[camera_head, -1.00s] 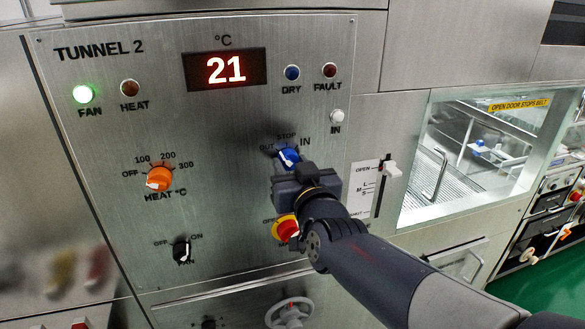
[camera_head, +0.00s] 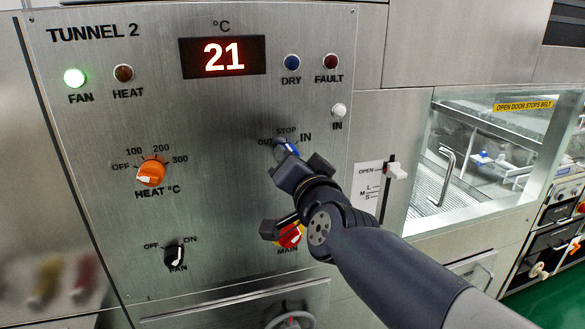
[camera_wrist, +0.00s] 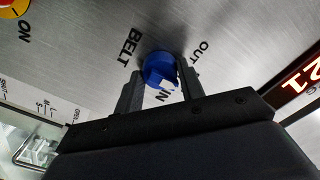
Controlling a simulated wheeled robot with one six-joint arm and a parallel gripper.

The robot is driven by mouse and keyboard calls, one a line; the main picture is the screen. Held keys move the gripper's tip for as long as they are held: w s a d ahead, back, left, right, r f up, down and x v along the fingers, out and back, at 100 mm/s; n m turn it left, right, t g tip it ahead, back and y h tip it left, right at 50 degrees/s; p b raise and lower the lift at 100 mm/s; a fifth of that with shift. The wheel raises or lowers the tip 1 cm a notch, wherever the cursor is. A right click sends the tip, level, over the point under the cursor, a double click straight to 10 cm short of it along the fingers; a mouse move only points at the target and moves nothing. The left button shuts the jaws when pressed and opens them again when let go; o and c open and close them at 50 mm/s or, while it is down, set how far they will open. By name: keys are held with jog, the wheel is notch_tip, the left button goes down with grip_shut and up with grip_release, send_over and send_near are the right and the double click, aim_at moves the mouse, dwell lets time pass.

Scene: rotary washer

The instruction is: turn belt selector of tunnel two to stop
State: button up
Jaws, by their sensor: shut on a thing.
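The belt selector is a blue knob (camera_head: 289,149) on the Tunnel 2 panel, below the STOP label and between OUT and IN. My gripper (camera_head: 287,157) is at the knob and hides its lower part. In the wrist view the blue knob (camera_wrist: 157,67) sits between the two fingers of my gripper (camera_wrist: 161,86), which is shut on it. A white mark shows on the knob's lower right side there. Which label the knob points to I cannot tell clearly. BELT and OUT are readable beside it in the wrist view; STOP is not.
The red and yellow main switch (camera_head: 291,236) is close below my gripper, partly covered by my arm. The orange heat knob (camera_head: 151,173) and black fan knob (camera_head: 175,254) are to the left. A slider (camera_head: 396,171) and a glass door (camera_head: 480,150) are to the right.

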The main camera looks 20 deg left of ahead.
jog(key=shift+m, duration=0.4)
jog(key=o, duration=1)
jog(key=p+v, duration=0.2)
jog(key=v, duration=0.8)
jog(key=shift+s+d, duration=0.25)
jog(key=shift+s, duration=0.05)
jog(key=shift+f, duration=0.1)
jog(key=b+x, duration=0.2)
jog(key=x, duration=0.8)
jog(key=shift+w+a, duration=0.3)
